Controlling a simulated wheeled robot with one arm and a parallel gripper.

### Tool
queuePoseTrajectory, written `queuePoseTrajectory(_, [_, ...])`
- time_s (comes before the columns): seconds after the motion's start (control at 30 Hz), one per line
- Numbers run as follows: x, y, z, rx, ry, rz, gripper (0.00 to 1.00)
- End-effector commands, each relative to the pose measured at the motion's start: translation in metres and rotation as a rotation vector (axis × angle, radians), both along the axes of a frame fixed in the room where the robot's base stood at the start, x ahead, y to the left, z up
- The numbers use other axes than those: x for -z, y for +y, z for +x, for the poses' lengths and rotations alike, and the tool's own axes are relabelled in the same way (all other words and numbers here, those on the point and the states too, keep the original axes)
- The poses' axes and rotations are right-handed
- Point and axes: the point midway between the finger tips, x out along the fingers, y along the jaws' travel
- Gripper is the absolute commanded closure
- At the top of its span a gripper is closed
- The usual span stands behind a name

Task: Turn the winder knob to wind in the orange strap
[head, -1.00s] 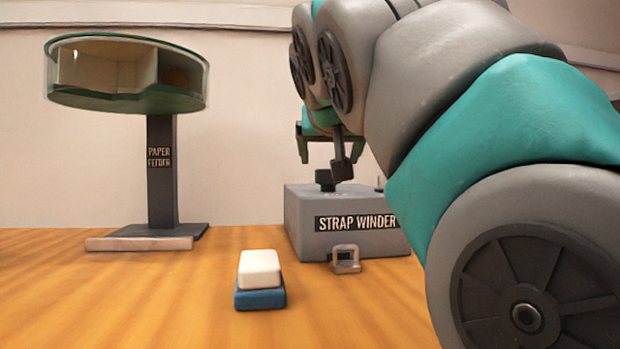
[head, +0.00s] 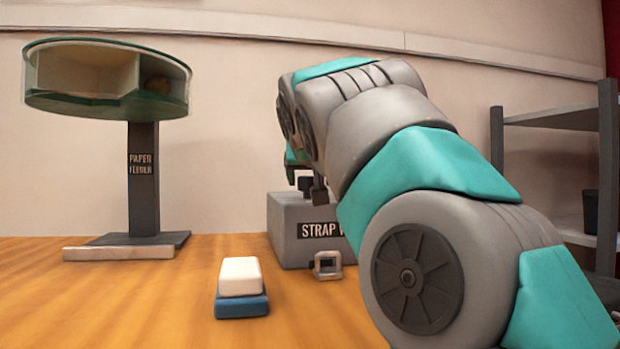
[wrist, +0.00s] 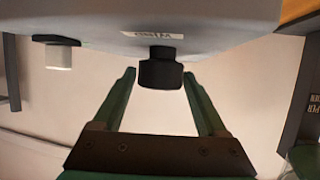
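The strap winder (head: 285,215) is a grey box with a "STRAP W…" label, partly hidden behind my arm. Its black winder knob (head: 305,184) stands on top. In the wrist view the knob (wrist: 160,74) sits between the tips of my gripper (wrist: 159,76), with a visible gap on each side. My gripper (head: 304,172) is open, pointing down over the box, and partly hidden by my arm in the head view. A metal buckle-like loop (head: 328,265) is at the box's front foot. I cannot make out any orange strap.
The paper feeder (head: 143,180) stands at the left on the wooden table. A white-and-blue block (head: 241,288) lies in front of the winder. A grey shelf (head: 608,180) is at the right. A small white cylinder (wrist: 58,57) under a dark bracket shows in the wrist view.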

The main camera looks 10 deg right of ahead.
Motion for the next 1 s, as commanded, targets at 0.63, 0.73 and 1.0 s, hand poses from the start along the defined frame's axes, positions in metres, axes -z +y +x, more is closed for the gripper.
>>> queuePoseTrajectory(0.63, [-0.0001,0.0001,-0.0003,0.0,0.0,0.0,0.97])
queuePoseTrajectory(0.73, [-0.0012,-0.0005,-0.0002,-0.009,0.001,0.0,0.97])
queuePoseTrajectory(1.0, [-0.0032,-0.0019,-0.0007,-0.113,0.001,0.001,0.97])
